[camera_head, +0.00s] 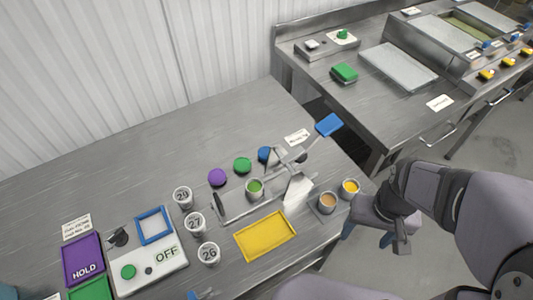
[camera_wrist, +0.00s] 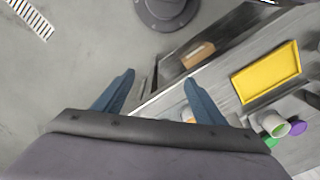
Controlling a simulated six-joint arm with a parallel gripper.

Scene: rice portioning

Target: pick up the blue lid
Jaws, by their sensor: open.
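The blue lid (camera_head: 264,154) is a small round disc on the steel table in the head view. It ends a row with a green and a purple lid and is partly hidden by a metal stand. I cannot make it out in the wrist view. My gripper (camera_head: 367,235) is at the right, by the table's front edge, well apart from the lid. In the wrist view my gripper (camera_wrist: 160,85) has its two blue fingers spread with nothing between them.
The metal stand (camera_head: 232,207) holds a cup with green contents. A yellow tray (camera_head: 265,237) and two filled cups lie in front. Numbered cups, including 27 (camera_head: 195,222), and a control box (camera_head: 150,262) stand left. The table's back left is clear.

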